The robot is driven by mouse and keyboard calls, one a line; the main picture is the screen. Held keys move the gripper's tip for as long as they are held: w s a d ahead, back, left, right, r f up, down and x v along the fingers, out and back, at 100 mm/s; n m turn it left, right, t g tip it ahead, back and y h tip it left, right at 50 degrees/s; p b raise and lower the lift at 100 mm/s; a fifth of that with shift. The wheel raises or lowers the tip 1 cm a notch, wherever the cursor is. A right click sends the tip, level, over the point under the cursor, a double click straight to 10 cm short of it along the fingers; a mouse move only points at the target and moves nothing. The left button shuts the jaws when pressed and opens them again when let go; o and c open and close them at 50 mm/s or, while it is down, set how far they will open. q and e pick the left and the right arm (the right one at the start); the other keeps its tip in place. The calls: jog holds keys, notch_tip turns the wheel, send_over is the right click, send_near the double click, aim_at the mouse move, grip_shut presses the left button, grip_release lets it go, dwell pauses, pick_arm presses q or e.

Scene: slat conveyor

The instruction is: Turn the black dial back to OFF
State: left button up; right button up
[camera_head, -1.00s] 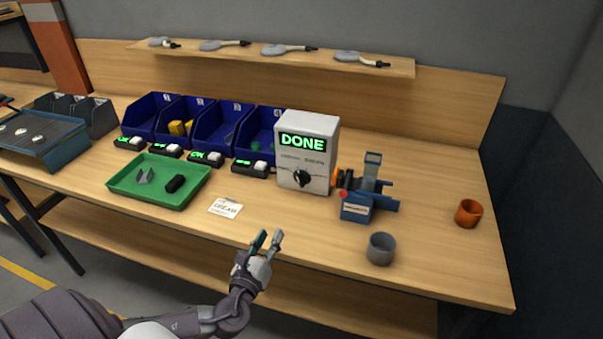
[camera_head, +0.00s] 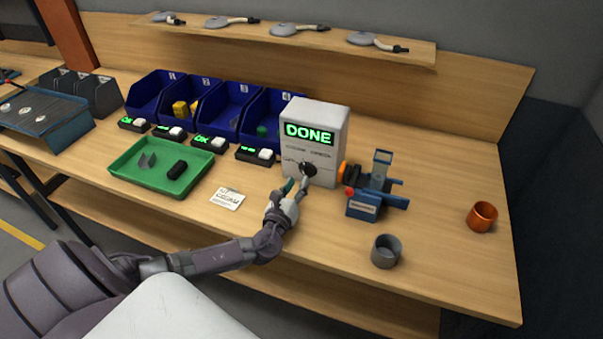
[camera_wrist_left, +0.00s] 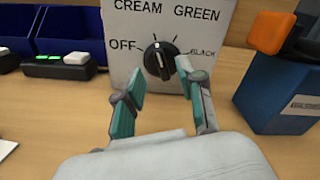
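The black dial (camera_wrist_left: 160,61) is on the front of a grey-white box (camera_head: 316,120) whose green display reads DONE. In the left wrist view the labels OFF, CREAM, GREEN and BLACK surround it. Its white mark seems to point up and slightly left, towards CREAM, not at OFF on its left. In the head view the dial (camera_head: 308,170) is partly behind my fingers. My left gripper (camera_head: 297,186) is open and empty in front of the dial. In the left wrist view its teal-padded fingers (camera_wrist_left: 160,92) stand apart, below and either side of the dial, without visible contact. My right gripper is not in view.
A blue device with an orange part (camera_head: 367,190) stands close right of the box. A grey cup (camera_head: 385,252) and an orange cup (camera_head: 482,217) are further right. A green tray (camera_head: 128,175), a white card (camera_head: 228,199) and blue bins (camera_head: 229,112) are left.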

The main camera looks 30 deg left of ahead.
aim_at(303, 172)
pick_arm(q)
jog(key=x, duration=0.2)
jog(key=shift+w, duration=0.3)
jog(key=shift+w+a, duration=0.15)
jog(key=shift+w, duration=0.3)
grip_shut()
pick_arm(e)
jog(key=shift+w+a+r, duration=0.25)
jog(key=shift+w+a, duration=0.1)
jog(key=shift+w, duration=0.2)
